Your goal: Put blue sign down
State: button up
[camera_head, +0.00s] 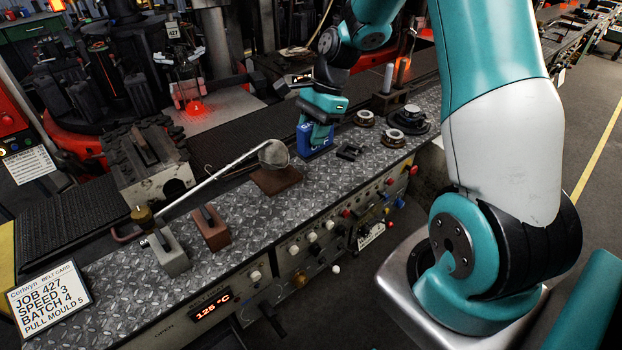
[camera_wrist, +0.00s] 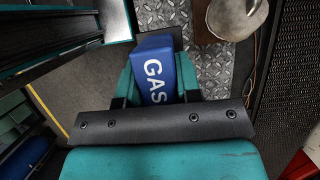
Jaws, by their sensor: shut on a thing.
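The blue sign (camera_head: 314,143) is at my gripper (camera_head: 322,122), over the far part of the diamond-plate bench (camera_head: 240,245). In the wrist view the blue sign (camera_wrist: 155,72) shows white letters reading "GAS". It sits between the two teal fingers of my gripper (camera_wrist: 157,85), which is shut on it. In the head view the fingers cover part of the sign. I cannot tell whether its lower edge touches the bench.
A ladle (camera_head: 273,154) rests near a brown plate (camera_head: 276,181) left of the sign. A small black block (camera_head: 350,152) and dark round parts (camera_head: 393,138) lie to its right. Brown and grey weights (camera_head: 211,229) and a job card (camera_head: 48,297) are nearer the left end.

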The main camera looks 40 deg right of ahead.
notch_tip(320, 180, down, 14)
jog(key=p, duration=0.2)
jog(key=shift+f+p, duration=0.15)
jog(key=shift+p, duration=0.15)
jog(key=shift+f, duration=0.15)
jog(key=o, duration=1)
